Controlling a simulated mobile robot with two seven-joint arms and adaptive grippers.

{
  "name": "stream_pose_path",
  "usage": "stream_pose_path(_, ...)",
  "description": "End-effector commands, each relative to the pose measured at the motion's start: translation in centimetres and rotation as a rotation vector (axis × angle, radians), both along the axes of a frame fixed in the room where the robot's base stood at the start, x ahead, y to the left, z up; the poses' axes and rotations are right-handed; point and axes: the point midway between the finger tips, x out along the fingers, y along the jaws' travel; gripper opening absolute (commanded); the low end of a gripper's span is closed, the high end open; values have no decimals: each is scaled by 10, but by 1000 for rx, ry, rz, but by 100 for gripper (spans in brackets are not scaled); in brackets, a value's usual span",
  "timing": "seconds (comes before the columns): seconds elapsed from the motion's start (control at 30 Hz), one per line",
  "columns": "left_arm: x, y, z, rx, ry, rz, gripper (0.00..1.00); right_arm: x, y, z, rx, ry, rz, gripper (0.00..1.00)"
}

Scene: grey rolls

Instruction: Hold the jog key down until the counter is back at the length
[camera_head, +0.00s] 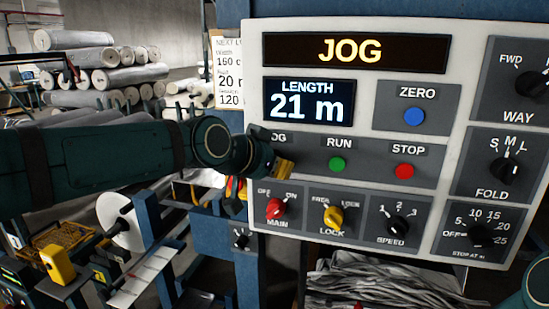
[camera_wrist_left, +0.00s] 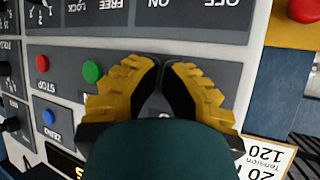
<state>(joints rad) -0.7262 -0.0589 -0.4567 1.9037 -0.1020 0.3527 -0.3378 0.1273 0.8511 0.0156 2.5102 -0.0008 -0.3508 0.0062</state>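The control panel (camera_head: 375,185) fills the right of the head view. Its top display (camera_head: 356,51) reads JOG in yellow. The length counter (camera_head: 308,101) reads 21 m. My left gripper (camera_head: 285,168) is at the JOG key's place, left of the green RUN button (camera_head: 337,164), and hides the key and part of its label. In the left wrist view the yellow fingers of my left gripper (camera_wrist_left: 163,64) are together at the tips with nothing visible between them, against the panel face. I cannot tell whether the key is pressed in. My right gripper is out of view.
The red STOP button (camera_head: 404,171), blue ZERO button (camera_head: 413,117), red MAIN knob (camera_head: 275,208) and yellow LOCK knob (camera_head: 334,216) are nearby. A paper card (camera_head: 229,72), partly cut by the panel, shows a 20 line. Grey rolls (camera_head: 120,75) are stacked behind at left.

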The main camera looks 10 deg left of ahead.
Motion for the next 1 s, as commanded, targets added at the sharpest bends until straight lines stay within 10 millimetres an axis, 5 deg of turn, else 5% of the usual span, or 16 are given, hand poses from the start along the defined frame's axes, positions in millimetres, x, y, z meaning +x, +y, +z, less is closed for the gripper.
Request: stream_pose_path(1.0,-17,0,0,0,-1,-1,0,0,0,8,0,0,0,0)
